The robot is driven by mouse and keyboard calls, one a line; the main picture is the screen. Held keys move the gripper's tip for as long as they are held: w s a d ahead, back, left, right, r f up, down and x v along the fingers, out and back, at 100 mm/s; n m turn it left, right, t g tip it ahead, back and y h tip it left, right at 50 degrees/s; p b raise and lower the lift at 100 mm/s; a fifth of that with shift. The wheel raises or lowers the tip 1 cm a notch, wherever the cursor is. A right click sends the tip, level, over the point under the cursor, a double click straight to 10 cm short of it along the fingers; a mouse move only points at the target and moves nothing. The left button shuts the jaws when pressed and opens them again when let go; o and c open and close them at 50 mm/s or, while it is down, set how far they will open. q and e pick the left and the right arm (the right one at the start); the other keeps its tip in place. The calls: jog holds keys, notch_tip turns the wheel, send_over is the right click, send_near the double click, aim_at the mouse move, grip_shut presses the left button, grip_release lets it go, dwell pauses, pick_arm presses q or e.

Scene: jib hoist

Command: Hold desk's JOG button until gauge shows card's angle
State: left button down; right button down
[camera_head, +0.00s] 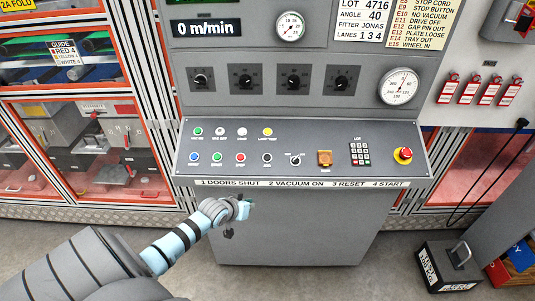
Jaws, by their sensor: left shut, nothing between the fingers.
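The grey desk (310,176) carries a sloped panel with a lower row of blue, green, red and black buttons. The black button (267,157) is probably JOG; its small label is hard to read. The card (363,20) at the top reads LOT 4716, ANGLE 40. The round white gauge (400,86) at the right has a degree scale; its needle reading is too small to tell. My left gripper (243,208) is shut and empty, in front of the desk below the button row, apart from the black button in the picture. My right gripper is out of view.
A selector switch (295,159), orange switch (324,158), keypad (360,153) and red emergency stop (403,154) lie right of the black button. Lamps (242,131) sit above the buttons. A smaller gauge (290,26) is higher up. A black box (448,265) stands on the floor.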

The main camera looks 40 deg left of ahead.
pick_arm(q)
jog(key=shift+t+h, duration=0.3)
jog(key=shift+t, duration=0.5)
jog(key=w+r, duration=0.1)
jog(key=r, duration=0.2)
jog(key=w+r, duration=0.2)
jog(key=r, duration=0.1)
jog(key=w+r, duration=0.1)
jog(key=r, duration=0.3)
jog(key=shift+w+d+r+p, duration=0.1)
jog(key=shift+w+d+p, duration=0.15)
jog(key=shift+d+p, duration=0.15)
jog(key=w+r+t, duration=0.1)
jog(key=w+r, duration=0.1)
jog(key=r, duration=0.4)
jog(key=w+a+r+n+t, duration=0.1)
jog(key=w+r, duration=0.1)
jog(key=r, duration=0.5)
jog(key=shift+w+h, duration=0.3)
jog(key=shift+h, duration=0.1)
jog(key=shift+a, duration=0.1)
jog(key=b, duration=0.5)
send_over(267, 157)
jog(key=s, duration=0.2)
jog(key=f, duration=0.7)
jog(key=shift+d+f, duration=0.25)
jog(key=shift+d, duration=0.05)
jog(key=shift+w+a+f+b, duration=0.2)
jog(key=shift+w+f+b, duration=0.1)
jog(key=shift+f+b, duration=0.15)
